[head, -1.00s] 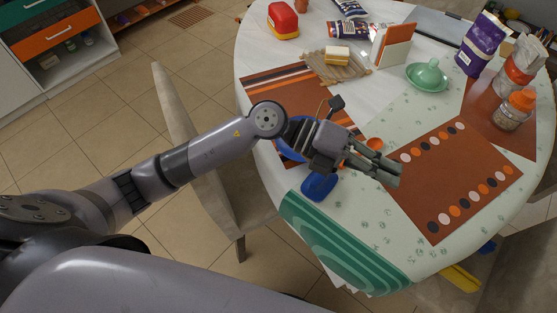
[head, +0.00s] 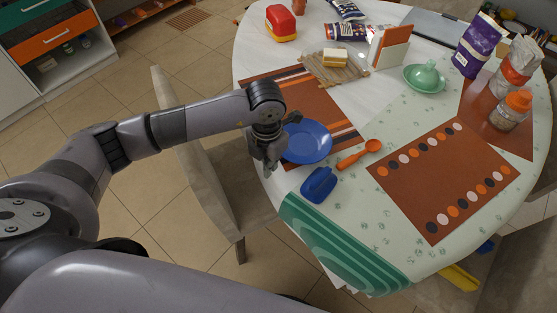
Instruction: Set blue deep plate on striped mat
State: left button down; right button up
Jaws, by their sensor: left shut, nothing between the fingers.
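The blue deep plate (head: 309,141) lies upright on the near part of the striped mat (head: 300,97), a brown mat with dark, orange and white stripes. The mat's near edge is partly hidden by the plate, so I cannot tell whether the plate is wholly on it. My left gripper (head: 270,163) points down at the plate's left rim, near the table edge. It is shut and empty, and hides a bit of that rim; I cannot tell whether it touches. My right gripper is not in view.
An orange spoon (head: 358,154) lies right of the plate, with a blue object (head: 319,184) below it. A brown dotted mat (head: 440,180) is bare. A board with butter (head: 335,58) and a green lidded dish (head: 425,76) stand farther back. A chair (head: 225,185) is at left.

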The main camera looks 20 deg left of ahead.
pick_arm(q)
jog(key=w+f, duration=0.1)
jog(key=w+f+p, duration=0.1)
jog(key=f, duration=0.1)
jog(key=shift+w+d+f, duration=0.15)
jog(key=shift+d+f, duration=0.15)
jog(key=shift+d, duration=0.1)
jog(key=shift+w+d+f+p, duration=0.1)
jog(key=shift+w+d+p, duration=0.2)
jog(key=shift+w, duration=0.45)
